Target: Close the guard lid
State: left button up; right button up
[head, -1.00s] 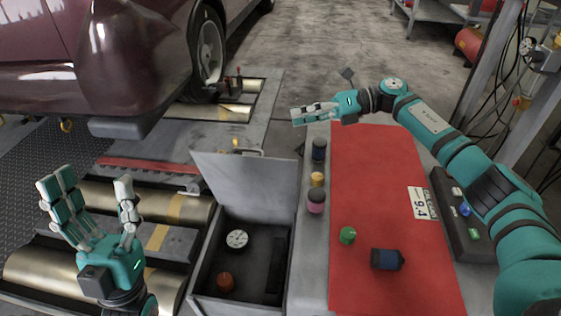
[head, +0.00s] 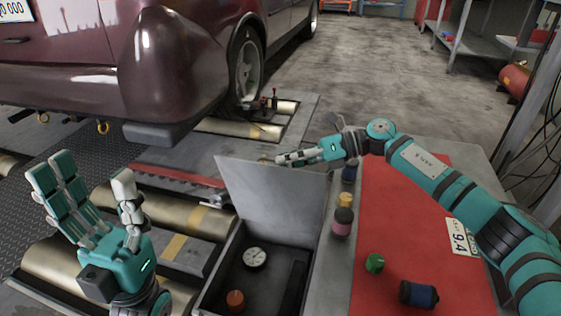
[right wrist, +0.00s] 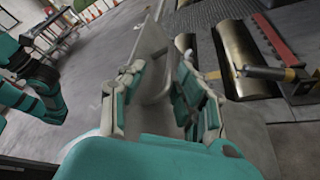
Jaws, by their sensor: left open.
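The guard lid (head: 275,205) is a flat grey panel standing raised, leaning slightly back, at the back edge of an open grey box (head: 222,270). My right gripper (head: 284,158) is at the lid's top edge, toward its right corner. The right wrist view shows my right gripper's fingers (right wrist: 160,78) apart, with the grey panel (right wrist: 153,45) in view between and beyond them. I cannot tell whether they touch it. My left gripper (head: 90,172) is open and empty, left of the box above the rollers.
The box holds a round dial gauge (head: 255,257) and an orange-red knob-like piece (head: 235,300). A red mat (head: 395,225) lies right of it, with a green cap (head: 375,263) and a dark blue jar (head: 418,294). A maroon car (head: 150,60) stands behind on metal rollers.

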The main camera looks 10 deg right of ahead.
jog(key=shift+x, duration=1.35)
jog(key=shift+c, duration=0.4)
jog(key=shift+w, duration=0.1)
grip_shut()
jog(key=shift+r, duration=0.1)
